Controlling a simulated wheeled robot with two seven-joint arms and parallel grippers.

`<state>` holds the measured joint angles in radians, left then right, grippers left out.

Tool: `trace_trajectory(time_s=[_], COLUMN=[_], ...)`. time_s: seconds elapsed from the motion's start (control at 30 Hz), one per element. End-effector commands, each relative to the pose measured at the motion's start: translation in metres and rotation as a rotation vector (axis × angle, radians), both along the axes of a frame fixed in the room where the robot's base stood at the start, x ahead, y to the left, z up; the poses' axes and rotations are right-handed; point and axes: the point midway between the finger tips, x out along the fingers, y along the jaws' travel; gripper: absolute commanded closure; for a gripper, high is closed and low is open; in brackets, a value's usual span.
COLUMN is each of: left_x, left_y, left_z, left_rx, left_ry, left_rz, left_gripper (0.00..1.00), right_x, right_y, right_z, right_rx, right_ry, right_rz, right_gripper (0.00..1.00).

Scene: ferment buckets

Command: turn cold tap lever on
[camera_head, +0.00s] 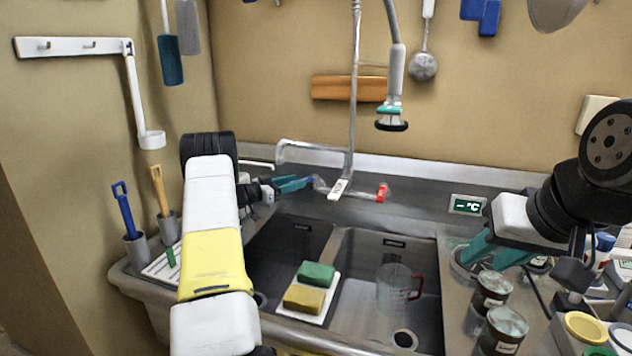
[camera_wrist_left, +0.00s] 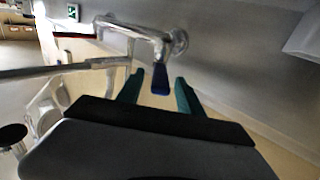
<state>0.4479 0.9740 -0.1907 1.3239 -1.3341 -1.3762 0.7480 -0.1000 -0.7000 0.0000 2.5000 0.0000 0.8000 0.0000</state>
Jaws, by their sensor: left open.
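The blue cold tap lever (camera_wrist_left: 160,80) shows in the left wrist view between the two teal fingers of my left gripper (camera_wrist_left: 159,88), with a gap on each side. In the head view my left gripper (camera_head: 300,184) reaches from the left to the left end of the tap (camera_head: 350,190), and its fingers mostly hide the blue lever. The red lever (camera_head: 382,193) is at the tap's right end. My left gripper is open and empty. My right gripper (camera_head: 490,255) is low over the counter right of the sink; its finger gap is unclear.
The double sink (camera_head: 342,262) lies below the tap. It holds a green sponge (camera_head: 316,274), a yellow sponge (camera_head: 304,299) and a clear jug (camera_head: 394,287). A spray hose (camera_head: 394,75) hangs above. Jars (camera_head: 501,330) stand on the right counter. Brushes (camera_head: 126,213) stand at left.

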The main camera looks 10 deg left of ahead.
Motion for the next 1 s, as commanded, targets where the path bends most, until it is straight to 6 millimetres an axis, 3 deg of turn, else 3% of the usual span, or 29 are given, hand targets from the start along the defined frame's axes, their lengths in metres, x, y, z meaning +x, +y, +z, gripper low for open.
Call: trace_trajectory(time_s=[0.23,0.57,0.8,1.0], left_x=[-0.026,-0.031,-0.033,-0.044], left_y=[0.023,0.027,0.028,0.031], left_z=[0.000,0.000,0.002,0.001], left_rx=[-0.001,0.000,0.032,0.142], left_ry=[0.001,0.000,-0.030,-0.126], left_rz=[0.001,-0.001,0.016,0.046], left_gripper=[0.56,0.56,1.00,1.00], right_x=[0.000,0.000,0.000,0.000], right_y=[0.000,0.000,0.000,0.000], right_z=[0.000,0.000,0.000,0.000], right_rx=[0.000,0.000,0.000,0.000], right_ry=[0.000,0.000,0.000,0.000], right_rz=[0.000,0.000,0.000,0.000], right_gripper=[0.64,0.64,0.64,0.64])
